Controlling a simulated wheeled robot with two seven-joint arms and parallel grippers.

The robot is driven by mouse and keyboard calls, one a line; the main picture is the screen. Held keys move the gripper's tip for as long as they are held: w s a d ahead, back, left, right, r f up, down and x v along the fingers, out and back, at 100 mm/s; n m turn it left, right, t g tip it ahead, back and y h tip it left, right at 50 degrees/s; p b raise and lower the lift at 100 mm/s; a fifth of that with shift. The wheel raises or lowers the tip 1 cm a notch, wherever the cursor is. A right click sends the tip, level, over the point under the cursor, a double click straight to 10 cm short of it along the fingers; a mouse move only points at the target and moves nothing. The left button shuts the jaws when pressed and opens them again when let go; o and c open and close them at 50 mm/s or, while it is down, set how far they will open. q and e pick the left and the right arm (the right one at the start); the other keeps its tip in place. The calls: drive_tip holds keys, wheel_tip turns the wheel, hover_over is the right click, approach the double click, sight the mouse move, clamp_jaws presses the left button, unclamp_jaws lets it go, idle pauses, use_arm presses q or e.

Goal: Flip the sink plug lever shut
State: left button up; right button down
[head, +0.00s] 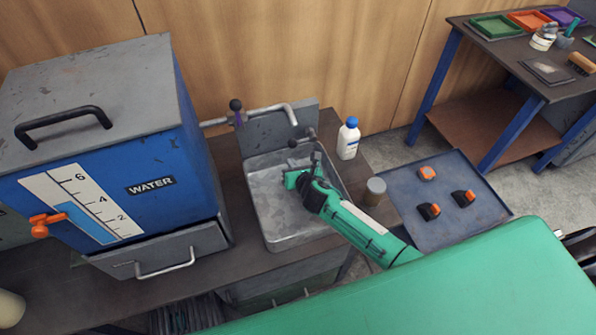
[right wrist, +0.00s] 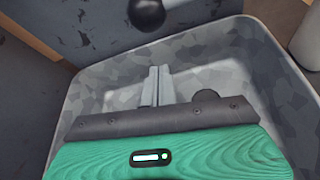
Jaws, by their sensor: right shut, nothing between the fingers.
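The metal sink (head: 278,222) is set into the dark counter, and its basin fills much of the right wrist view (right wrist: 100,88). A lever with a black ball knob (head: 292,143) sits at the sink's back rim. The ball also shows at the top of the right wrist view (right wrist: 147,14); its rod is mostly out of that picture. My right gripper (head: 316,158) is inside the basin, below and to the right of the knob. Its fingers (right wrist: 160,72) are shut, empty and apart from the knob. A dark round disc (right wrist: 206,97), perhaps the plug or drain, is partly hidden behind the gripper. My left gripper is not in view.
A tap pipe (head: 274,108) reaches over the sink's back. A blue water tank (head: 150,165) stands left. A white bottle (head: 348,138) and a grey jar (head: 375,190) stand right of the sink. A blue tray (head: 400,180) with orange-black parts lies further right.

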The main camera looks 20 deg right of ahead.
sight(302, 141)
drive_tip(key=shift+w+r+p, duration=0.45)
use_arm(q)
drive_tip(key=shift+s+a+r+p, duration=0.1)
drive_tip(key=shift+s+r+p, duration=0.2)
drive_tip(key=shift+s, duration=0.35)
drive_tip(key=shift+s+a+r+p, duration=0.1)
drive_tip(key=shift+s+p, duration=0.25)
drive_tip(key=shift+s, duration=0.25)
use_arm(e)
drive_tip(key=r, duration=0.2)
drive_tip(key=shift+d+r, duration=0.35)
drive_tip(key=shift+r, duration=0.05)
drive_tip(key=shift+r, duration=0.1)
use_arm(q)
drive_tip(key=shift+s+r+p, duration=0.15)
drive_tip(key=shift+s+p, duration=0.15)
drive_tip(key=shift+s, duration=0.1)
use_arm(e)
drive_tip(key=shift+r+m+y, duration=0.25)
drive_tip(key=shift+m+y, duration=0.05)
